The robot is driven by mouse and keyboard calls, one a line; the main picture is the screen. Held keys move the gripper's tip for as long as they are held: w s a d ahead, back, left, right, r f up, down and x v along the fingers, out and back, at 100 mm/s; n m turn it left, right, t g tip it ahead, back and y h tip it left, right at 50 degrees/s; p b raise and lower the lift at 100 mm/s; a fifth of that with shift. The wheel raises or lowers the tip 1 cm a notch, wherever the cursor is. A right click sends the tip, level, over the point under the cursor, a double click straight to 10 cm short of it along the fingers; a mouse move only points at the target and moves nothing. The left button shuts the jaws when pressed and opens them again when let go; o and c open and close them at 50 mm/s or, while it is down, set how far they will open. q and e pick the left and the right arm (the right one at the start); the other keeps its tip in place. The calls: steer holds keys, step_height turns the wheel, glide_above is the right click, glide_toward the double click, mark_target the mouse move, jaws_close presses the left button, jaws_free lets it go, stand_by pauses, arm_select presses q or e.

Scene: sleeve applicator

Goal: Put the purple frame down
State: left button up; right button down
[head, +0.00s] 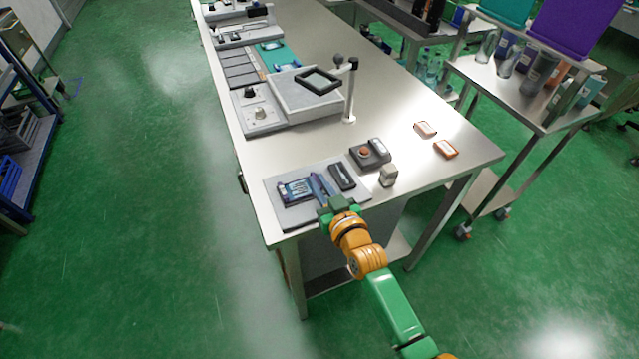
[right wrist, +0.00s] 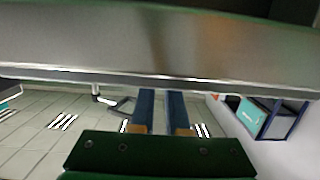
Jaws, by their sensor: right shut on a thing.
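A dark blue-violet framed piece (head: 296,190), which I take for the purple frame, is at the left of a grey mat (head: 277,212) on the table's near end. Its face is pale blue and white. My right gripper (head: 320,184) is low over the mat, right beside this piece, with its blue fingers close together. In the right wrist view the fingers (right wrist: 161,108) point away from me; what they grip is hard to make out. I cannot tell whether the piece touches the mat. My left gripper is not in view.
A dark slab (head: 342,177) lies on the mat right of my fingers. A button box (head: 370,154), a small grey block (head: 388,175) and orange pieces (head: 446,149) stand further right. A grey machine with a black frame (head: 318,81) and a white post (head: 350,95) is behind.

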steer(key=c, duration=0.9)
jaws_free()
